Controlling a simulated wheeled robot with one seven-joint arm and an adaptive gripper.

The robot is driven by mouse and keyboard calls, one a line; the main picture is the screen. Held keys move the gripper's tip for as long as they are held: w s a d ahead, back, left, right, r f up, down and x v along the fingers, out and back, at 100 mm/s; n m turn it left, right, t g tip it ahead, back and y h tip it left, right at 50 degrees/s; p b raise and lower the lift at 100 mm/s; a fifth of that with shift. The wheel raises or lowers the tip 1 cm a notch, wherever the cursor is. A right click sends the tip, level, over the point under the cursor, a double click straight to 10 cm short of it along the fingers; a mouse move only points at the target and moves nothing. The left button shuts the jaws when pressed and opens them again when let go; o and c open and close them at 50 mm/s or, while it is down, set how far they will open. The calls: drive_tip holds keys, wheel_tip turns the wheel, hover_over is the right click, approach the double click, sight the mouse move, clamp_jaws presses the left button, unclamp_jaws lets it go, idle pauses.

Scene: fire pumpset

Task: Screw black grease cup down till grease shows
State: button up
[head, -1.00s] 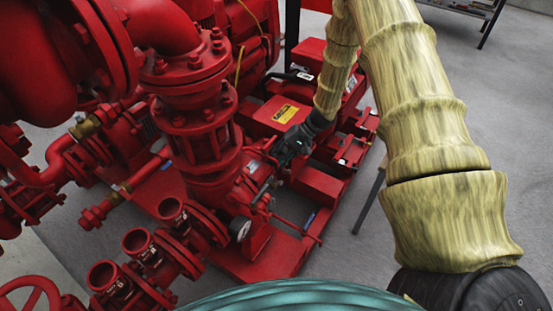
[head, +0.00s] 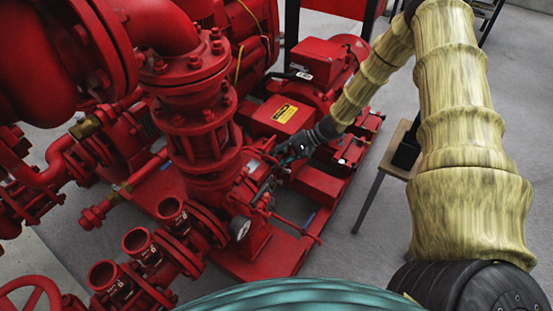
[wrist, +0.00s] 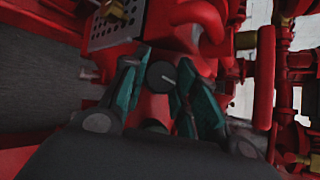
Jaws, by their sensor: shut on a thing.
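The black grease cup (wrist: 162,76) shows in the wrist view as a small dark round cap with a light line across its face. My gripper (wrist: 164,66) has its teal fingers on either side of the cap and is shut on it. In the head view my gripper (head: 284,157) is low beside the red pump casing, and the cup cannot be made out there. I cannot see any grease.
The red pumpset (head: 205,150) with pipes and flanges fills the left and middle. A gauge (head: 240,228) sits below my gripper. A small table (head: 397,155) stands to the right.

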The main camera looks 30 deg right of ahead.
drive_tip(key=shift+m+t, duration=0.4)
drive_tip(key=shift+m, duration=0.4)
drive_tip(key=o, duration=0.7)
drive_tip(key=shift+o, duration=0.2)
drive_tip(key=v, duration=1.2)
drive_tip(key=shift+d+f+y, duration=0.2)
drive_tip(key=shift+f+y, duration=0.05)
drive_tip(key=shift+y, duration=0.05)
